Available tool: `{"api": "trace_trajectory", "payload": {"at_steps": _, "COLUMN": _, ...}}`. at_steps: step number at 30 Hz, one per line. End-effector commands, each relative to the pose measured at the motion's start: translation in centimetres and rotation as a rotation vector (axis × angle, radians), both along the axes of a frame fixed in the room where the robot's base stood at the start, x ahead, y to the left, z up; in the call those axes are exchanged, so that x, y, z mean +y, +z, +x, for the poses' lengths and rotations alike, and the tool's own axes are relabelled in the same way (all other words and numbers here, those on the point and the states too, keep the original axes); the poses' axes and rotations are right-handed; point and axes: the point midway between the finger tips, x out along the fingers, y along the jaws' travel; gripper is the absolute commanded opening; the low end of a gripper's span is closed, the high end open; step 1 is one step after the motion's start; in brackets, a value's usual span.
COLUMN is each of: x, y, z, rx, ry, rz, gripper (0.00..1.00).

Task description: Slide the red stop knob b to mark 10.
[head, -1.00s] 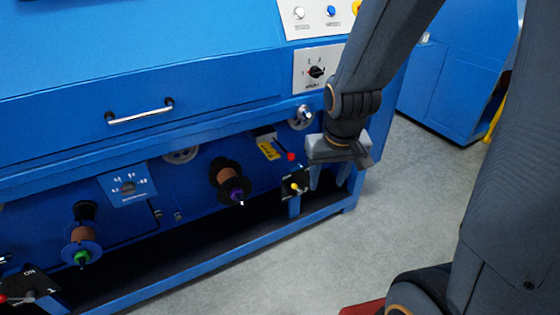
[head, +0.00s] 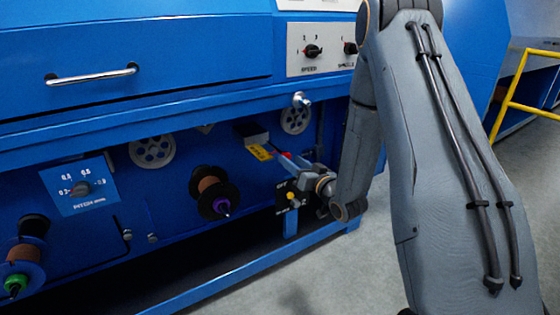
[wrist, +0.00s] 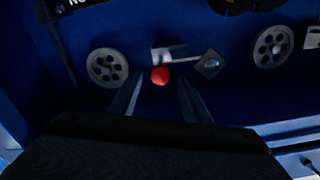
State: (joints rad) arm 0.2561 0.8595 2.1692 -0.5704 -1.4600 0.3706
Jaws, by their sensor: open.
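The red stop knob (wrist: 160,75) shows as a red ball in the wrist view, between and slightly beyond my fingertips. In the head view only a small bit of the red knob (head: 287,155) shows, just behind my gripper (head: 284,168). My gripper is open in the wrist view (wrist: 159,88), with one finger on each side of the knob. I cannot tell whether either finger touches it. A pale bar (wrist: 184,61) runs right from near the knob. The mark numbers are not readable, and I see no letter on the knob.
A yellow label (head: 262,153) sits left of the knob. A yellow knob on a black plate (head: 291,197) is just below my gripper. A purple-hubbed spool (head: 212,190) is to the left. Grey pulleys (wrist: 108,67) flank the knob in the wrist view.

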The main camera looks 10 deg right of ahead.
Motion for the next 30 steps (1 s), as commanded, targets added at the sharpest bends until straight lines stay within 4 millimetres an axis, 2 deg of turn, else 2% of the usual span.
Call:
{"api": "trace_trajectory", "payload": {"at_steps": 5, "x": 0.4, "y": -0.1, "z": 1.2, "rx": -0.016, "ry": 0.006, "rz": 0.011, "gripper": 0.44}}
{"api": "trace_trajectory", "payload": {"at_steps": 12, "x": 1.6, "y": -0.1, "z": 4.7, "rx": -0.016, "ry": 0.007, "rz": 0.009, "gripper": 0.44}}
{"api": "trace_trajectory", "payload": {"at_steps": 18, "x": 2.3, "y": -0.1, "z": 6.8, "rx": -0.015, "ry": 0.005, "rz": 0.009, "gripper": 0.44}}
{"api": "trace_trajectory", "payload": {"at_steps": 29, "x": 2.4, "y": 0.0, "z": 7.4, "rx": -0.013, "ry": 0.005, "rz": 0.009, "gripper": 0.44}}
{"api": "trace_trajectory", "payload": {"at_steps": 30, "x": 2.4, "y": 0.0, "z": 7.4, "rx": -0.013, "ry": 0.004, "rz": 0.009, "gripper": 0.41}}
